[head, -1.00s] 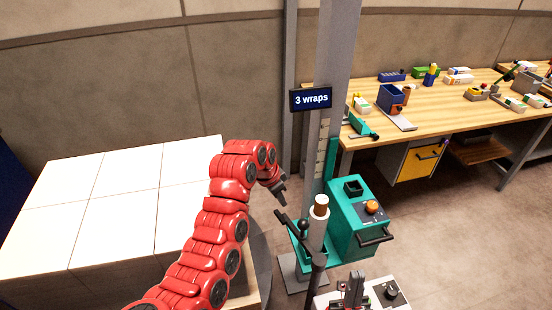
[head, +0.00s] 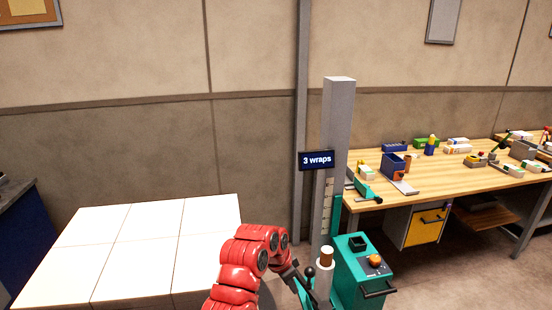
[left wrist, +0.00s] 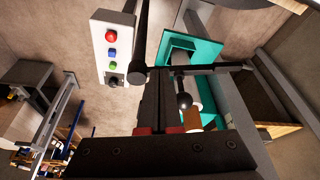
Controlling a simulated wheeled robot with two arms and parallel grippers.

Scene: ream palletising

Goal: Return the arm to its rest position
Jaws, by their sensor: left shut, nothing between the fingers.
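My left arm (head: 240,272), in red segments, rises from the bottom edge of the head view and bends over to the right. Its dark left gripper (head: 291,275) points down and right, beside the wrapping machine's dark lever. The gripper is shut and empty. In the left wrist view its dark body (left wrist: 160,155) fills the lower middle, with the shut fingers reaching up. My right gripper is not in view.
A teal wrapping machine (head: 360,270) with a grey post and a "3 wraps" sign (head: 316,160) stands close right. White-topped stack (head: 145,235) lies left. A workbench (head: 440,185) is behind right. A button box (left wrist: 112,50) shows in the left wrist view.

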